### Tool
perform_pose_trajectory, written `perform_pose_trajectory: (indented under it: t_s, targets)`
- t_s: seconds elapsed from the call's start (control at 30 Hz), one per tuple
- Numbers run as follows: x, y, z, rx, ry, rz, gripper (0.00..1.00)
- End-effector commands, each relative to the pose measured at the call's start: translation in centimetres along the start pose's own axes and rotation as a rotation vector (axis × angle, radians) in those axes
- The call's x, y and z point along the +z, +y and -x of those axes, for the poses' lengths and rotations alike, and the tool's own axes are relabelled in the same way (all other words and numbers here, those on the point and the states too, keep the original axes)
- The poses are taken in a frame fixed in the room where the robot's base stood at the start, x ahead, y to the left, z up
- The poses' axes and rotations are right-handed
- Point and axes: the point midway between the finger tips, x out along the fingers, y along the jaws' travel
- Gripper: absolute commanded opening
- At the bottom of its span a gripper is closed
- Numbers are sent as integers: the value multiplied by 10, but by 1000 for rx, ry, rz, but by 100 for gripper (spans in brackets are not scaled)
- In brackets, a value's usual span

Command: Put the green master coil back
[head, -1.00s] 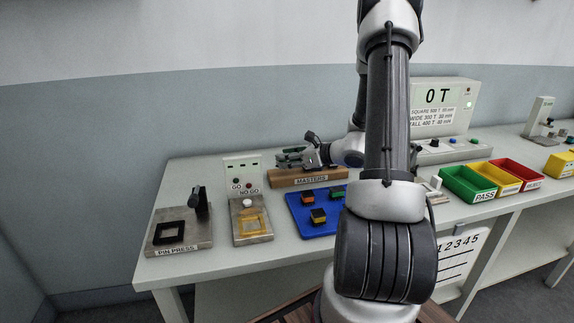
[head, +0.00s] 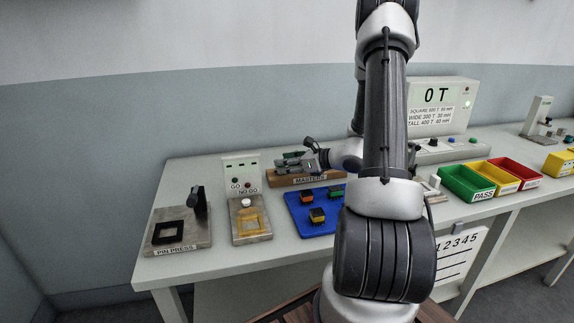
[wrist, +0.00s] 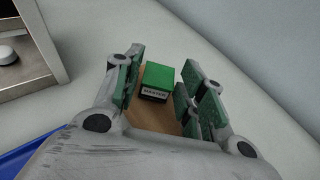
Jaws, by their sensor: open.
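The green master coil (wrist: 158,80) is a green block with a white label reading MASTER. In the wrist view it is upright on the wooden masters stand (wrist: 150,116), between my fingers. My gripper (wrist: 160,78) is open, with a visible gap on the right side of the coil and a narrower one on the left. In the head view my gripper (head: 290,162) is over the wooden MASTERS stand (head: 278,182) at the back of the bench. I cannot tell the coil from the green finger pads there.
A blue tray (head: 296,222) with several small coils is in front of the stand. The GO/NO GO gauge (head: 242,172) and pin press (head: 178,238) are to its left. Green (head: 462,184), yellow and red bins stand right of my arm. The tester (head: 440,110) reads 0 T.

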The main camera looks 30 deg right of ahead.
Motion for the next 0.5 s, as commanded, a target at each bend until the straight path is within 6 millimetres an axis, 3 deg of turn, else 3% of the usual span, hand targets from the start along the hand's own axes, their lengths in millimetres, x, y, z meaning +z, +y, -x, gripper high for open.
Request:
perform_pose_trajectory:
  t_s: [0.5]
  targets:
    - [-1,-1,102,-4,1,-2,40]
